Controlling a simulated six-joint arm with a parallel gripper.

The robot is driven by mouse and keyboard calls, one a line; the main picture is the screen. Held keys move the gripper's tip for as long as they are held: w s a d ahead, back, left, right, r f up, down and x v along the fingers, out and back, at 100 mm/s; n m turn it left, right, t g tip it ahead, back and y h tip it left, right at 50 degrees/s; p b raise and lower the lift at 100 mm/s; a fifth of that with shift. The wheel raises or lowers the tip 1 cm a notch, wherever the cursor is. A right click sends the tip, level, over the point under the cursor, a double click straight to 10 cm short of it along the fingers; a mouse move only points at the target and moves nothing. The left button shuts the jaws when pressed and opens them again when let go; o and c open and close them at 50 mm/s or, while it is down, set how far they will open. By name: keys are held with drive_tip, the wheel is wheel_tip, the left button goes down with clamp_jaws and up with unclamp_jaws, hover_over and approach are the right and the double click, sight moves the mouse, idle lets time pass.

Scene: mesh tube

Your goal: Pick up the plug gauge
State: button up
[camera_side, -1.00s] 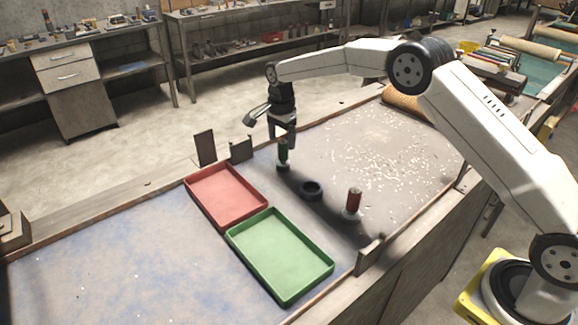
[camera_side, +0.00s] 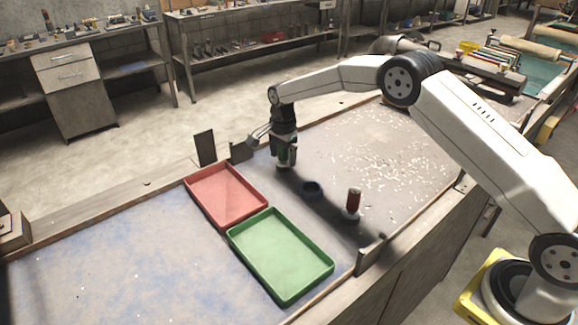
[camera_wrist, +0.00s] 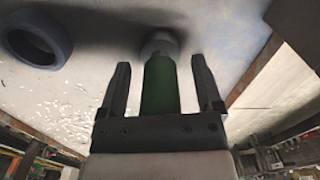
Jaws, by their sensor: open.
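A plug gauge with a green handle (camera_wrist: 160,88) and a pale metal end stands upright on the bench. My gripper (camera_wrist: 162,85) is open around the green handle, one finger on each side. Gaps show between the handle and both fingers in the wrist view. In the side view my gripper (camera_side: 284,158) is low over the bench, and the green handle is partly hidden by it. A second gauge-like piece with a red handle (camera_side: 353,200) stands upright to the right, apart from my gripper.
A dark ring (camera_side: 312,190) lies between the two upright pieces and also shows in the wrist view (camera_wrist: 36,38). A red tray (camera_side: 203,191) and a green tray (camera_side: 238,247) lie to the left and front. White flecks cover the bench at the right.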

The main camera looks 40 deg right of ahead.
idle(0.3)
clamp_jaws()
drive_tip(key=shift+r, duration=0.1)
drive_tip(key=shift+r, duration=0.15)
drive_tip(key=shift+r, duration=0.6)
drive_tip(key=s+r, duration=1.1)
drive_tip(key=s, duration=0.3)
drive_tip(key=shift+r, duration=0.2)
idle(0.4)
